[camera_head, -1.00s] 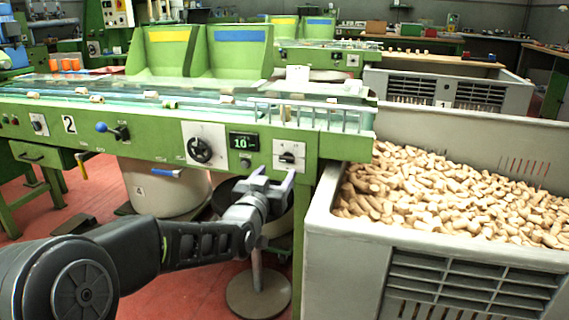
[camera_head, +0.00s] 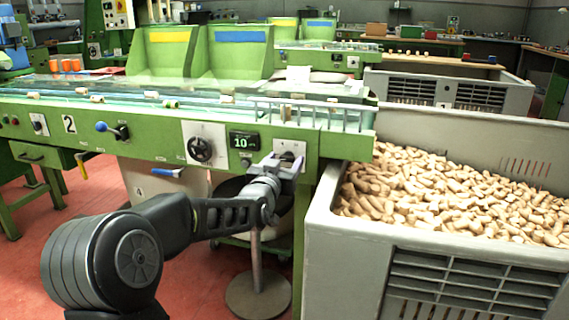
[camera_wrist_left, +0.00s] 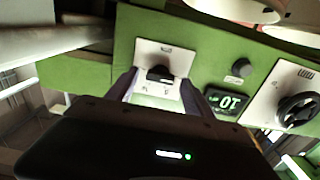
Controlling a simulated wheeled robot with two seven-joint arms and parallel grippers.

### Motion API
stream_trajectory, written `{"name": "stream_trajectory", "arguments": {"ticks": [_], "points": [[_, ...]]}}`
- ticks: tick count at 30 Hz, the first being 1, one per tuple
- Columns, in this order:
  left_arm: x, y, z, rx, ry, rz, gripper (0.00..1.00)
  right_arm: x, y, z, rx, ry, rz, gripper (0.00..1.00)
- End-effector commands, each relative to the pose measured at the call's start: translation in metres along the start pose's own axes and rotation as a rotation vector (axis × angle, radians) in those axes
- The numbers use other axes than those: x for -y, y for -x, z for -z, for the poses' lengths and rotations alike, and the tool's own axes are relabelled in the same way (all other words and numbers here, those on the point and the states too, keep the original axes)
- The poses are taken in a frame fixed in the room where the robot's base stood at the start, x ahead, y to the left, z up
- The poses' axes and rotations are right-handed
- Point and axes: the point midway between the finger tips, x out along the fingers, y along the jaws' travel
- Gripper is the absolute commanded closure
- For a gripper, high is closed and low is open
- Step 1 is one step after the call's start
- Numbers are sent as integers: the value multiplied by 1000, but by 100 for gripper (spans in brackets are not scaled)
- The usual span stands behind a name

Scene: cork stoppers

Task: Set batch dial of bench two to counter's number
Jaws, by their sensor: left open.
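Bench two (camera_head: 160,143) is a green machine with a "2" plate at its left. Its counter (camera_head: 241,142) is a black display reading 10; it also shows upside down in the left wrist view (camera_wrist_left: 228,103). Right of it is a small black dial (camera_head: 288,157) on a white plate, seen in the left wrist view (camera_wrist_left: 160,74) too; its marks are too small to read. My left gripper (camera_head: 282,165) is open at this dial, its fingers (camera_wrist_left: 157,88) either side of the knob; contact cannot be told. My right gripper is not in view.
A black handwheel (camera_head: 200,150) is left of the counter, and a blue-knobbed lever (camera_head: 113,130) is farther left. A grey crate (camera_head: 325,232) full of corks stands close on the right. A bin (camera_head: 226,190) is under the bench.

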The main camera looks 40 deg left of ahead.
Motion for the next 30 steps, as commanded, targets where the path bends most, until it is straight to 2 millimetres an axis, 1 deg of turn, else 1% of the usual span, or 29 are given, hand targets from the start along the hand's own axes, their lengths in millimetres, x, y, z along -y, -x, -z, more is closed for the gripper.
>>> {"name": "stream_trajectory", "arguments": {"ticks": [6,7,27,28,30], "points": [[0,0,0,0,0,0,40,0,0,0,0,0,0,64],[0,0,0,0,0,0,42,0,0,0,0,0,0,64],[0,0,0,0,0,0,96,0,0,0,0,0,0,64],[0,0,0,0,0,0,99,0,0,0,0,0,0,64],[0,0,0,0,0,0,100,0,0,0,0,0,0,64]]}}
